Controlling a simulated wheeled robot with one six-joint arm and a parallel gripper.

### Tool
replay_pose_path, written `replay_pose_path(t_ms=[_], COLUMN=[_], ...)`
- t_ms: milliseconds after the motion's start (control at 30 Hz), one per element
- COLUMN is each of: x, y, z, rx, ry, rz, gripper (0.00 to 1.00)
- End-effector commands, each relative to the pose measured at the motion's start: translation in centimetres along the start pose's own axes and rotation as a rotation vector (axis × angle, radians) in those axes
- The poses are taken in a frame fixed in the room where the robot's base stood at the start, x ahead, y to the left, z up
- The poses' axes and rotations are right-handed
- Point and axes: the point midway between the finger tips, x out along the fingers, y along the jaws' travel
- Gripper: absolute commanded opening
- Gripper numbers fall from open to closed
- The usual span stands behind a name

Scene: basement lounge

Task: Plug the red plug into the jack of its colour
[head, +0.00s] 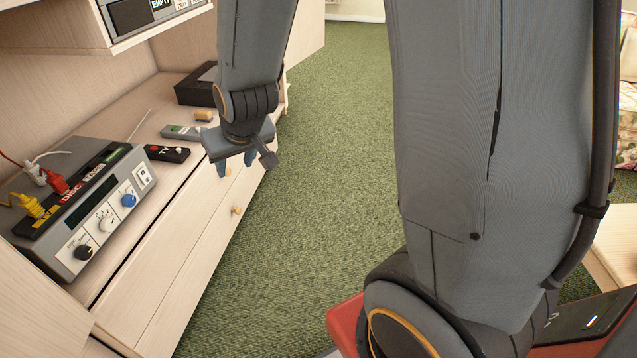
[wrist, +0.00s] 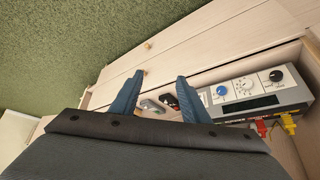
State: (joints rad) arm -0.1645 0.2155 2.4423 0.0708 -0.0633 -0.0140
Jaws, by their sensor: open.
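The red plug (head: 57,184), with its cord, is at the back edge of a grey switch box (head: 74,259), by the red part of the label strip. Whether it sits in a jack cannot be told. A yellow plug (head: 29,206) and a white plug (head: 36,174) are beside it. In the wrist view the red plug (wrist: 262,129) and yellow plug (wrist: 289,122) show behind the box (wrist: 262,102). My gripper (head: 236,163) is open and empty, apart from the plugs, to the right of the box; its spread blue fingers show in the wrist view (wrist: 158,88).
The box stands on a pale wooden cabinet (head: 160,232) with drawer knobs. A black remote (head: 167,153), a grey device (head: 183,132) and a black box (head: 196,84) lie farther along the top. A shelf (head: 60,35) overhangs the back. Green carpet (head: 335,140) is clear.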

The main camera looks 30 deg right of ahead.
Motion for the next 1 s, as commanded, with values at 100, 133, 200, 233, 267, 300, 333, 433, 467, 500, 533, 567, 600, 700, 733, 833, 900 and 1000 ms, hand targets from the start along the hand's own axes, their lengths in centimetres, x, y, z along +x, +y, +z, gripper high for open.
replay_pose_path(t_ms=[100,133,200,233,267,300,333,433,467,500,533,567,600,700,733,833,900,1000], x=[-4.8,-6.0,-8.6,-9.6,-10.5,-11.7,-12.4,-14.2,-14.5,-14.8,-14.9,-15.0,-15.0,-14.9,-14.9,-15.1,-15.5,-16.5], y=[4.5,5.3,6.8,7.2,7.6,8.0,8.2,8.6,8.7,8.7,8.7,8.7,8.7,8.7,8.7,8.6,8.4,7.7], z=[4.6,5.8,8.6,9.7,10.7,11.9,12.6,14.4,14.7,15.0,15.2,15.2,15.3,15.2,15.2,15.2,15.0,14.5], rx=[0.081,0.099,0.138,0.154,0.168,0.185,0.196,0.221,0.225,0.228,0.230,0.230,0.230,0.229,0.229,0.227,0.220,0.200], ry=[-0.176,-0.220,-0.315,-0.352,-0.385,-0.424,-0.449,-0.509,-0.520,-0.531,-0.536,-0.538,-0.540,-0.539,-0.539,-0.539,-0.541,-0.542], rz=[0.044,0.052,0.065,0.069,0.073,0.076,0.078,0.082,0.082,0.082,0.082,0.082,0.082,0.082,0.082,0.081,0.079,0.075], gripper=[0.42,0.42,0.42,0.42,0.42,0.42,0.42,0.42,0.42,0.42,0.42,0.42,0.42,0.42,0.42,0.42,0.42,0.42])
